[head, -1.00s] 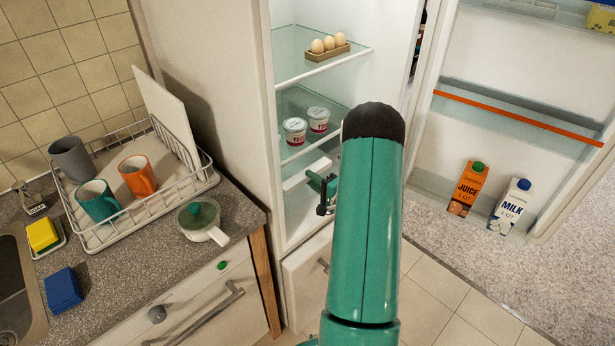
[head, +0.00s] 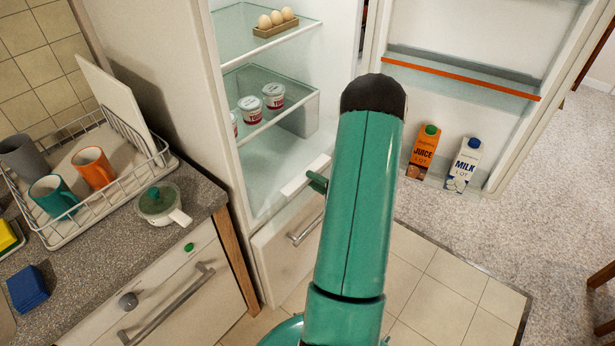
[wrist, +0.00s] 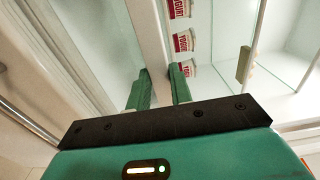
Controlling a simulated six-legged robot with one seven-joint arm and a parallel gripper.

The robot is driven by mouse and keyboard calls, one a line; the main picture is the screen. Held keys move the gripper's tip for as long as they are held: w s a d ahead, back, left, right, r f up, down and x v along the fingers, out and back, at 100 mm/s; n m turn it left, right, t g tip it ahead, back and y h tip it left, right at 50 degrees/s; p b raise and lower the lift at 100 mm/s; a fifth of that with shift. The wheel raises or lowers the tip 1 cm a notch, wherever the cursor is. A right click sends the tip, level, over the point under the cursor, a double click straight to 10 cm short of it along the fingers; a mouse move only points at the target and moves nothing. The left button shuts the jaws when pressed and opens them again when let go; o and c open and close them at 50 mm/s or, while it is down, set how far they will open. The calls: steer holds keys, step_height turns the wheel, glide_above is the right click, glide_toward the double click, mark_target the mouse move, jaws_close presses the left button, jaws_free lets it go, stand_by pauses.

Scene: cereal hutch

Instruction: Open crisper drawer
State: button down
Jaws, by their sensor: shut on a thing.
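The crisper drawer is low inside the open fridge, under the yogurt shelf. Its pale front handle strip (head: 305,178) shows in the head view. My gripper (wrist: 160,75) is shut on a pale bar (wrist: 152,35) in the wrist view, which I take to be this handle, with a green finger on each side. In the head view only a green part of my gripper (head: 317,182) shows beside the strip. My green arm hides the rest and part of the drawer's right side. How far the drawer is out I cannot tell.
Yogurt cups (head: 273,95) and an egg holder (head: 275,25) sit on shelves above. The open fridge door holds juice (head: 423,152) and milk (head: 463,165). A lower front with a metal handle (head: 305,230) is below. The counter (head: 95,245) is left; tiled floor is free at right.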

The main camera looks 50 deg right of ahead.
steer(key=shift+s+f, duration=0.2)
steer(key=shift+f, duration=0.15)
steer(key=c, duration=1.5)
jaws_free()
steer(key=shift+o, duration=0.9)
steer(key=shift+r, duration=0.15)
steer(key=s, duration=1.3)
steer(key=shift+s+d, duration=0.15)
steer(key=shift+s, duration=0.25)
